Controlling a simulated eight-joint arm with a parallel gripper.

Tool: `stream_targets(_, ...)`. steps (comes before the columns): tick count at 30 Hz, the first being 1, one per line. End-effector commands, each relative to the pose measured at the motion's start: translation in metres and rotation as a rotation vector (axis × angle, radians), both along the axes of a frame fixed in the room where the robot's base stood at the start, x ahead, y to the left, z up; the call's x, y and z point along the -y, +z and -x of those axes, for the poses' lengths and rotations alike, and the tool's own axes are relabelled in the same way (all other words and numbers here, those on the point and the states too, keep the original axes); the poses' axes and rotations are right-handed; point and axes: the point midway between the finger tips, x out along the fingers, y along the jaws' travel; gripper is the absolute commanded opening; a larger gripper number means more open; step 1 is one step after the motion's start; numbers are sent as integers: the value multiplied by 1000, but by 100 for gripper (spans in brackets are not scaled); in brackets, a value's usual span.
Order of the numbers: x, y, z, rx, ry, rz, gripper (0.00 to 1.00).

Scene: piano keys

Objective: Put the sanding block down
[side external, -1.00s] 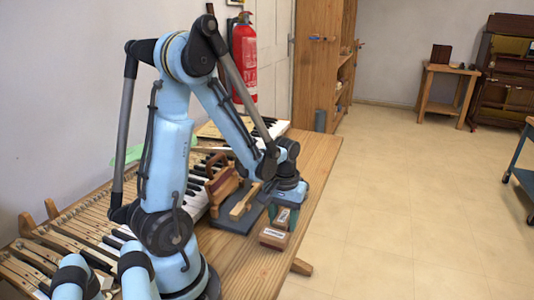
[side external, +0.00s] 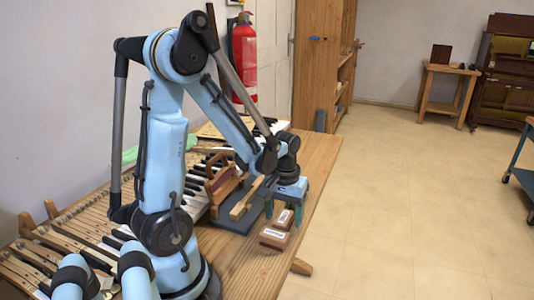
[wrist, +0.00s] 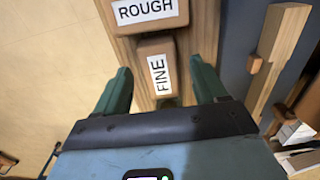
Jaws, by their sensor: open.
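A brown sanding block labelled FINE (side external: 284,219) rests on the wooden bench beneath my gripper (side external: 283,212). In the wrist view, the FINE block (wrist: 161,62) lies between my two green fingers, with a visible gap on each side. My gripper (wrist: 160,68) is open, points down and holds nothing. A second block labelled ROUGH (side external: 273,238) sits in front of it, nearer the camera. The ROUGH block (wrist: 147,22) is at the top of the wrist view, cut off by the frame edge.
A dark slab (side external: 228,221) carrying a pale wooden piece (side external: 247,197) and a brown wooden holder (side external: 222,184) lies just left of the blocks. Piano keys (side external: 192,186) fill the bench farther left. The bench's right edge is close, with bare bench (side external: 318,165) toward the back.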

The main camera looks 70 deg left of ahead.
Motion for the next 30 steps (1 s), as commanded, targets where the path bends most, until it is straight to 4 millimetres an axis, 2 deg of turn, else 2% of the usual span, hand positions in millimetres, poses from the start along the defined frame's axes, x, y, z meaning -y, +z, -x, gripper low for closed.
stream_targets(18, 0, 84, 1, -4, 0, 2, 72)
stream_targets(24, 0, 101, 1, -4, 0, 3, 72)
stream_targets(30, 7, 108, 0, 23, -40, -10, 72)
